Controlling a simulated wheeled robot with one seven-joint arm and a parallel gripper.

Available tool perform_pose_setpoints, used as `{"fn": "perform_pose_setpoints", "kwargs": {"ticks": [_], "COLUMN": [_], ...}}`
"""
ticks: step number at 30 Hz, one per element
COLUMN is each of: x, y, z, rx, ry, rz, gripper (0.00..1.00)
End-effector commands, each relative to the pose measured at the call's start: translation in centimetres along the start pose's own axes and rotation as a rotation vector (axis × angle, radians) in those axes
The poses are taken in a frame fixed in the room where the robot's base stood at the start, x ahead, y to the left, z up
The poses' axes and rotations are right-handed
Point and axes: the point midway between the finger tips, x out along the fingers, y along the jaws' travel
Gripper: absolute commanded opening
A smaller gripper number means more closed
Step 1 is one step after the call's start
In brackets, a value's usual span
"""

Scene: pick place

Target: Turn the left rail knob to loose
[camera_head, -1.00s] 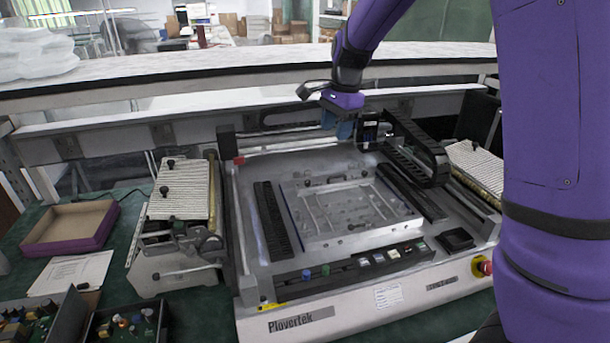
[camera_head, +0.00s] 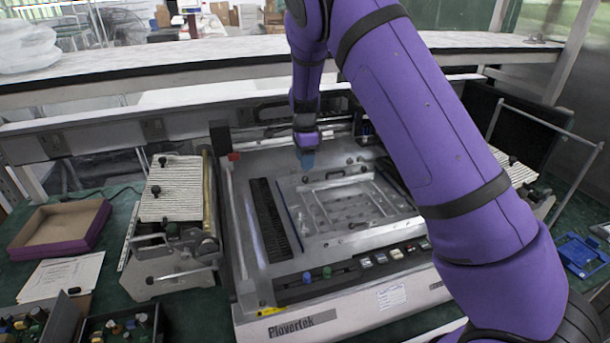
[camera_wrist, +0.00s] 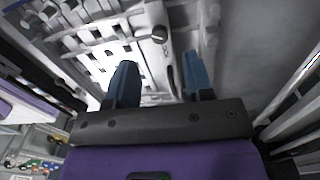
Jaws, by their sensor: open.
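My gripper (camera_head: 306,160) hangs over the far left part of the Plovertek machine, above the metal frame plate (camera_head: 330,238). In the wrist view my gripper (camera_wrist: 162,82) shows two blue fingers apart with nothing between them. A dark round knob (camera_wrist: 159,34) stands on a pale bar beyond the fingers, apart from them. In the head view a small dark knob (camera_head: 306,180) shows just below the fingertips, at the frame's far left. Another small knob (camera_head: 355,226) sits at its near edge. I cannot tell which is the left rail knob, nor how any is turned.
The machine's button row (camera_head: 367,262) runs along its front. A ribbed plate unit (camera_head: 172,190) stands close on the left, with an open box (camera_head: 60,232) beyond it. A shelf (camera_head: 180,130) crosses behind. A blue tray (camera_head: 582,254) lies at the right.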

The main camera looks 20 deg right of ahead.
Motion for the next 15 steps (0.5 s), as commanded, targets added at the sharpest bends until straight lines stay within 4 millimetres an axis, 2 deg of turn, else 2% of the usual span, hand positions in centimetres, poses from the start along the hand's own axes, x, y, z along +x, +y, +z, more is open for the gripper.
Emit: {"fn": "perform_pose_setpoints", "kwargs": {"ticks": [1, 6, 10, 15], "x": [1.1, 3.7, 5.0, 5.8], "y": [0.0, 0.0, 0.0, 0.0], "z": [0.0, 0.0, 0.0, 0.0], "rx": [0.001, 0.001, -0.001, -0.001], "ry": [0.001, 0.001, 0.001, 0.0], "rz": [0.002, 0.002, 0.001, 0.0], "gripper": [0.47, 0.47, 0.47, 0.47]}}
